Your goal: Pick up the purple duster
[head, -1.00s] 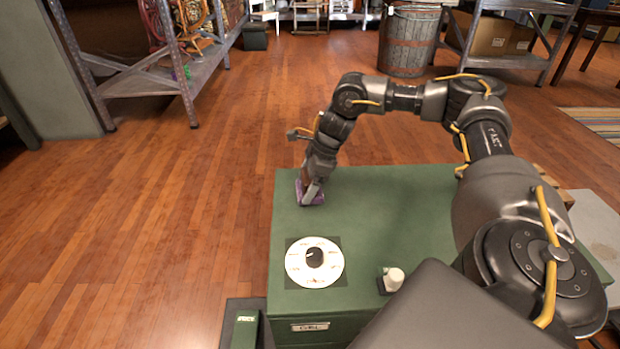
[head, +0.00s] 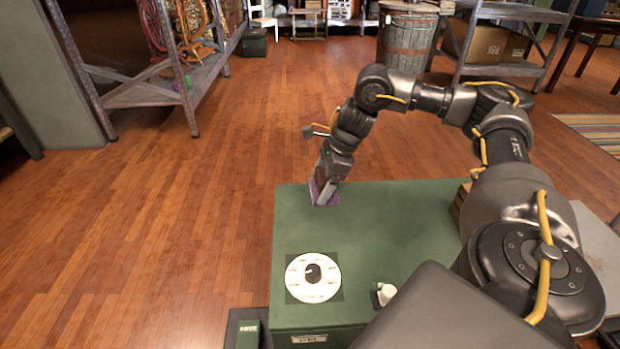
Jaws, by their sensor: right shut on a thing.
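The purple duster (head: 314,191) is at the far left part of the green cabinet top (head: 400,225). Only its purple edges show, because my right gripper (head: 326,195) covers much of it. My right gripper reaches down from above and is shut on the duster. I cannot tell whether the duster is clear of the cabinet top or still touches it. My left gripper is not in view.
A white round dial plate with a black centre (head: 313,277) lies at the cabinet's near left. A small white object (head: 386,294) stands near the front edge. A wooden piece (head: 459,205) is at the right. Wooden floor lies open at left.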

